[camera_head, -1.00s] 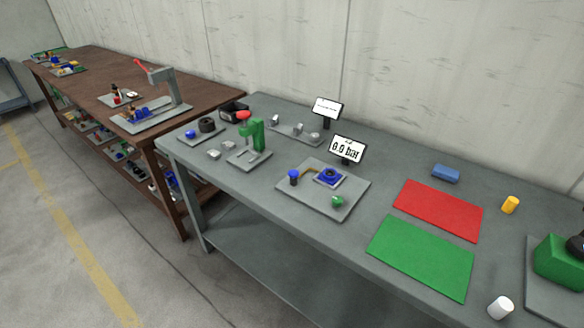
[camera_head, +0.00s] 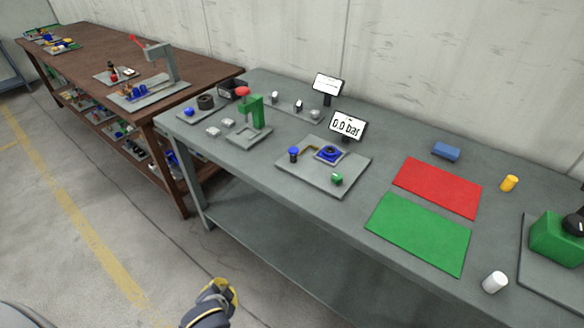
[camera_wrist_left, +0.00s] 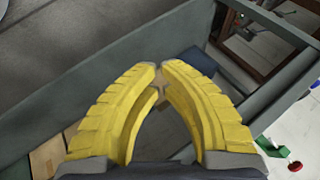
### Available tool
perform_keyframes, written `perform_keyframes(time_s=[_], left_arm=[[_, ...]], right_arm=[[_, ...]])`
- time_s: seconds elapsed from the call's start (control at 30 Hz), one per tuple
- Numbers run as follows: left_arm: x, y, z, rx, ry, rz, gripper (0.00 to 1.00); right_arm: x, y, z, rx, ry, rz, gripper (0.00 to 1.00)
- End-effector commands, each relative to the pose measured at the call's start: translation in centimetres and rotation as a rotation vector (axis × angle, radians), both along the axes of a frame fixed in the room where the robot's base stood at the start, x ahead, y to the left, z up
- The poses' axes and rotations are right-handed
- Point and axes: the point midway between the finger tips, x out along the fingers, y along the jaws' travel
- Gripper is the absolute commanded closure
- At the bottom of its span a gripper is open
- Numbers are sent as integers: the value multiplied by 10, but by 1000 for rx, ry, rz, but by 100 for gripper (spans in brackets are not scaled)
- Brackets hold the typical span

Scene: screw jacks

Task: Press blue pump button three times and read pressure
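The blue pump button (camera_head: 294,152) stands upright on a grey plate (camera_head: 309,174) on the grey bench. The pressure display (camera_head: 347,125) behind the plate reads 0.0 bar. My left gripper (camera_head: 224,287), with yellow fingers, is low in front of the bench, well away from the button. In the left wrist view its fingertips (camera_wrist_left: 160,66) come together with nothing seen between them. My right gripper is not in view.
A green press (camera_head: 258,112) with a red top stands left of the pump plate. Green (camera_head: 418,233) and red (camera_head: 437,187) mats lie to the right. A second small screen (camera_head: 327,84) stands behind. The bench's front edge lies between my gripper and the plate.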

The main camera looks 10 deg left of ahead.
Motion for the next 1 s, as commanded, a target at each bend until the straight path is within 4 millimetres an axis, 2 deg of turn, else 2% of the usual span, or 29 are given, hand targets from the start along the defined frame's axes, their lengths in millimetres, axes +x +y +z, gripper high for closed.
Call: perform_keyframes(time_s=[0.03, 0.1, 0.7, 0.9, 1.0], left_arm=[[18, -1, 27, -15, -53, -3, 100], [42, -5, 55, -50, -113, -12, 100], [223, -62, 213, -501, -450, -128, 100], [268, -74, 265, -653, -510, -162, 100], [284, -78, 288, -713, -529, -174, 100]], right_arm=[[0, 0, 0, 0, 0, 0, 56], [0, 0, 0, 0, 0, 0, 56], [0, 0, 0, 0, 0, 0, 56], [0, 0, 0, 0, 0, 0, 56], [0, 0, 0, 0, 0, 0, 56]])
